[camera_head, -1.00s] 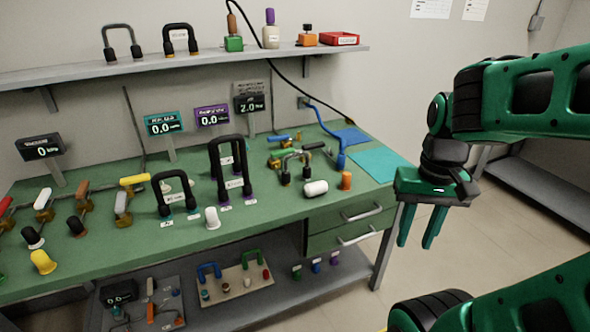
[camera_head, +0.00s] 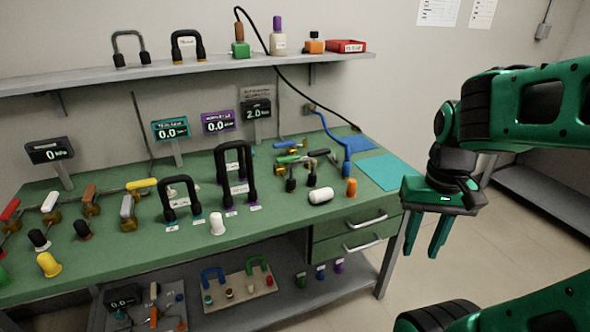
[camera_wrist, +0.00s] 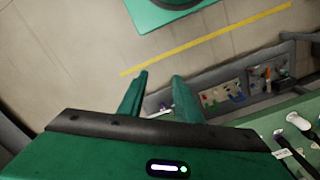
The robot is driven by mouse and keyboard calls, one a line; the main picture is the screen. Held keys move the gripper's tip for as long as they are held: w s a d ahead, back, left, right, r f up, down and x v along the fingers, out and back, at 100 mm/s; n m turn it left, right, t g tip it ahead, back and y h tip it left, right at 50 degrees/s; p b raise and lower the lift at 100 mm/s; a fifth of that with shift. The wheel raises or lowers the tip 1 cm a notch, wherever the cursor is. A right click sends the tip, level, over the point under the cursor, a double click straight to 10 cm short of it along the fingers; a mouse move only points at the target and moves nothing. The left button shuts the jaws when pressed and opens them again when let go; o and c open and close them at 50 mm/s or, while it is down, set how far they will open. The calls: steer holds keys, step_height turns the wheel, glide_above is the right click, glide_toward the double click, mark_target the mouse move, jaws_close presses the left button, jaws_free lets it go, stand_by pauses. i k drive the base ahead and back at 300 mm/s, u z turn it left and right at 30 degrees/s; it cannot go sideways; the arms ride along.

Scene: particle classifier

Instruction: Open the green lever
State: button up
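A small green lever handle (camera_head: 288,158) lies among the fittings at the right part of the green bench, just in front of a blue lever (camera_head: 287,144). It looks roughly level; its exact valve position is too small to tell. My gripper (camera_head: 425,243) hangs fingers down off the bench's right end, well apart from the lever, and is empty. In the wrist view my gripper's two fingers (camera_wrist: 160,95) stand apart over the floor. The green lever does not show clearly in the wrist view.
Black connectors, a white cylinder (camera_head: 321,196) and an orange cap (camera_head: 351,187) stand near the lever. Tall black loop handles (camera_head: 238,175) rise to its left. A blue hose (camera_head: 335,137) runs behind. Drawers (camera_head: 350,234) are below.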

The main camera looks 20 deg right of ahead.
mark_target(279, 161)
steer(key=u, duration=1.5)
steer(key=k, duration=0.65)
steer(key=z, duration=1.5)
steer(key=i, duration=1)
